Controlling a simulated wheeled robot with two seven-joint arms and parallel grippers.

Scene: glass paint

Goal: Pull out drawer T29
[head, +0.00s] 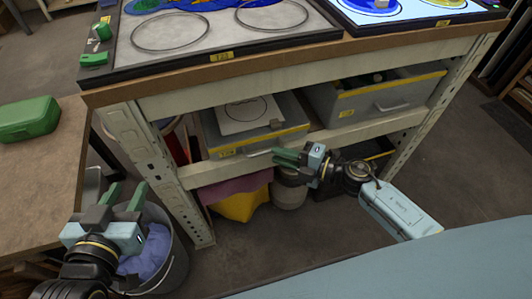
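Two grey drawers with yellow front edges sit under the workbench. The left drawer (205,135) holds a pale panel with a circle; its yellow label (228,152) is too small to read surely. The right drawer (330,97) has a bare handle (392,106) and an unreadable label, so I cannot tell which is T29. My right gripper (287,154) is at the left drawer's front, its green fingers over the right part of the handle (256,154). Whether they grip it is unclear. My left gripper (126,192) is open and empty, above a bucket at lower left.
The bench top (200,75) carries glass panels and rings. A side table (40,165) with a green case (28,119) stands at left. The grey bucket (177,268) holds blue cloth. A yellow container (240,206) and a jar sit under the drawers. The floor in front is partly free.

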